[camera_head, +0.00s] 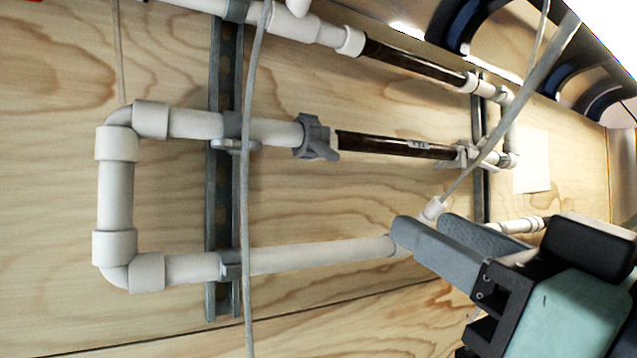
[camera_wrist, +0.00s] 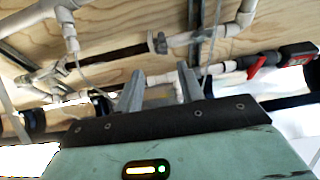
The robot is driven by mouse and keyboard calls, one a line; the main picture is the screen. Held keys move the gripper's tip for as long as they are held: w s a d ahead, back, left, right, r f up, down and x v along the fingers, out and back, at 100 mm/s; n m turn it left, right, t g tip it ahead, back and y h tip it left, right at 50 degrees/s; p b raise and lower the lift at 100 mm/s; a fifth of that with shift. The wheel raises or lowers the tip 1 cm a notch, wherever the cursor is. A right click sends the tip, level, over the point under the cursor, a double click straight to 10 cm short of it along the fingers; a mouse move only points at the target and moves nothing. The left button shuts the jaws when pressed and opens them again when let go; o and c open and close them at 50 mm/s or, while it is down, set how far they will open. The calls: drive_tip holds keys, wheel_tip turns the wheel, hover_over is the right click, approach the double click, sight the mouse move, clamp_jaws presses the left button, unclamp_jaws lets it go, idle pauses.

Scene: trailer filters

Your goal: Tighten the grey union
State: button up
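The grey union (camera_head: 316,138) is a winged collar on the middle white pipe, at the left end of a dark filter tube (camera_head: 395,147). In the wrist view the grey union (camera_wrist: 160,42) shows beyond my fingertips, a little above them in the picture. My gripper (camera_head: 425,224) is at the lower right of the head view, well apart from the union. In the wrist view my gripper (camera_wrist: 159,74) has its two grey fingers spread, with nothing held between them.
A grey cable (camera_head: 249,180) hangs in front of the pipes, left of the union. The lower white pipe (camera_head: 320,253) runs behind my fingertips. A metal rail (camera_head: 224,180) holds the pipes to the wooden wall. A red-handled valve (camera_wrist: 262,62) is at right in the wrist view.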

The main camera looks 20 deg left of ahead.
sight(336, 156)
drive_tip(key=shift+y, duration=0.3)
drive_tip(key=p+x, duration=0.1)
drive_tip(key=x, duration=0.4)
drive_tip(key=r+p+x, duration=0.1)
drive_tip(key=p+x, duration=0.1)
drive_tip(key=x, duration=0.3)
drive_tip(key=r+p+x, duration=0.1)
drive_tip(key=p+x, duration=0.1)
drive_tip(key=x, duration=0.4)
drive_tip(key=shift+s+d, duration=0.2)
drive_tip(key=shift+d, duration=0.2)
drive_tip(key=shift+w+a+r+t+p, duration=0.15)
drive_tip(key=shift+w+a+t+p, duration=0.2)
drive_tip(key=shift+w+a, duration=0.25)
drive_tip(key=shift+s, duration=0.1)
clamp_jaws()
